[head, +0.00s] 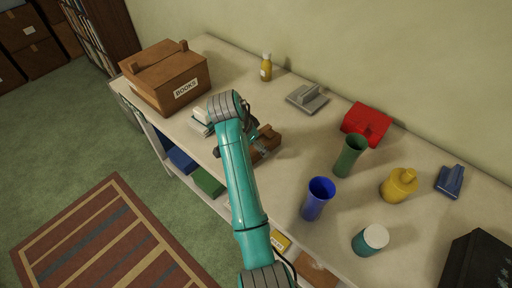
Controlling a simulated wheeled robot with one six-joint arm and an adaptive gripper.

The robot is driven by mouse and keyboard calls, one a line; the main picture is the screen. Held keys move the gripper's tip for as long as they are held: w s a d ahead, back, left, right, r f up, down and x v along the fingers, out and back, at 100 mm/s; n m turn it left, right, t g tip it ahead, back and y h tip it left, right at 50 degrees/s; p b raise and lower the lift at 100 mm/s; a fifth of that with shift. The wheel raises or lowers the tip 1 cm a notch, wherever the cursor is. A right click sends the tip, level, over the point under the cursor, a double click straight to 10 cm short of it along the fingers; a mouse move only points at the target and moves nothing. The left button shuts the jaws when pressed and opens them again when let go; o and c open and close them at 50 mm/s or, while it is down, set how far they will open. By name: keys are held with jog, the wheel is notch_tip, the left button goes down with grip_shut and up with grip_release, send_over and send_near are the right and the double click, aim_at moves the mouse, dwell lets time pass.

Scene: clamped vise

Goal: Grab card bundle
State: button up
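My teal arm reaches up from the bottom middle of the head view to the bench. My gripper (254,132) shows only as small dark parts right of the wrist, close to a brown wooden vise (267,142). My own arm covers much of both, and I cannot see whether the fingers are open or touching anything. A pale whitish object (201,119) lies just left of the wrist, partly hidden. I cannot tell whether it is the card bundle, and no card bundle shows clearly in the vise.
A brown box labelled BOOKS (168,78) stands left. A yellow bottle (266,67) and grey tool (307,97) are behind. A red object (366,122), green vase (350,156), blue cup (318,198), yellow container (399,185) and teal jar (370,240) crowd the right.

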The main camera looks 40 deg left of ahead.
jog(key=shift+x, duration=1.15)
jog(key=c, duration=1.7)
